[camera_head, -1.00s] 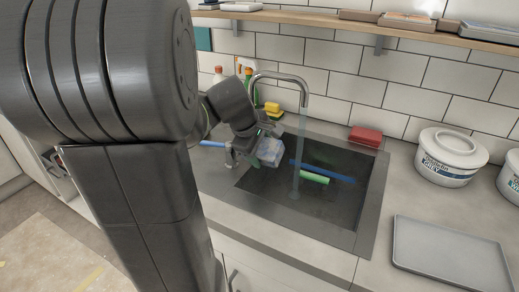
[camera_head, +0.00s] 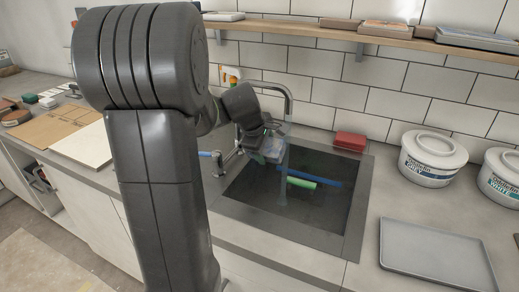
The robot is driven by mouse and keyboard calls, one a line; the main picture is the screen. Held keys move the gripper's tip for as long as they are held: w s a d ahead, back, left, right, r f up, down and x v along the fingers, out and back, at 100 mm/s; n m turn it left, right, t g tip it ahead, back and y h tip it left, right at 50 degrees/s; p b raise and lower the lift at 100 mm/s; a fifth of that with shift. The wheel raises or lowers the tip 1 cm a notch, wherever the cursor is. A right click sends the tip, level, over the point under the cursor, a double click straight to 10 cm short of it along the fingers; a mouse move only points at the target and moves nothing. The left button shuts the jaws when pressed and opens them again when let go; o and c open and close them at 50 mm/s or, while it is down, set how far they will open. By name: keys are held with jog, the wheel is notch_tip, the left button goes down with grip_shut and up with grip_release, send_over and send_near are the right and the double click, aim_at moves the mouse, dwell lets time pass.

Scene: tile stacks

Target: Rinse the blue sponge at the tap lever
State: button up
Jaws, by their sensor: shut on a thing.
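My gripper (camera_head: 262,138) is shut on the blue sponge (camera_head: 272,150), which it holds above the left part of the sink. The sponge looks pale blue and blurred, and my gripper hides part of it. The curved metal tap spout (camera_head: 288,97) rises behind my gripper. A clear water stream (camera_head: 284,185) falls from it into the sink, overlapping the right side of the sponge in this view. The tap lever (camera_head: 205,154) has a blue handle and stands at the sink's left edge, partly hidden by my arm.
The dark sink (camera_head: 248,194) holds a green piece (camera_head: 301,182) and a blue bar (camera_head: 324,183). A red sponge-like block (camera_head: 350,141) lies behind it. White tubs (camera_head: 432,160) and a grey tray (camera_head: 435,258) are on the right. A shelf (camera_head: 395,41) runs above.

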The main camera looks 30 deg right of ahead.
jog(key=shift+w+d+f+p, duration=0.15)
jog(key=shift+w+d+p, duration=0.2)
jog(key=shift+d, duration=0.4)
jog(key=shift+w+d+f+p, duration=0.2)
jog(key=shift+w+d, duration=0.25)
jog(key=shift+d, duration=0.25)
jog(key=shift+w+d+f+p, duration=0.15)
jog(key=shift+w+d+p, duration=0.2)
jog(key=shift+d, duration=0.4)
jog(key=shift+s, duration=0.1)
jog(key=shift+s+d, duration=0.25)
jog(key=shift+s, duration=0.15)
jog(key=shift+s+a+b, duration=0.45)
jog(key=shift+s+a, duration=0.2)
jog(key=shift+a, duration=0.5)
jog(key=shift+s+a+b, duration=0.45)
jog(key=shift+s+a, duration=0.2)
jog(key=shift+a, duration=0.55)
jog(key=shift+s+a+b, duration=0.45)
jog(key=shift+s+a, duration=0.2)
jog(key=shift+a, duration=0.5)
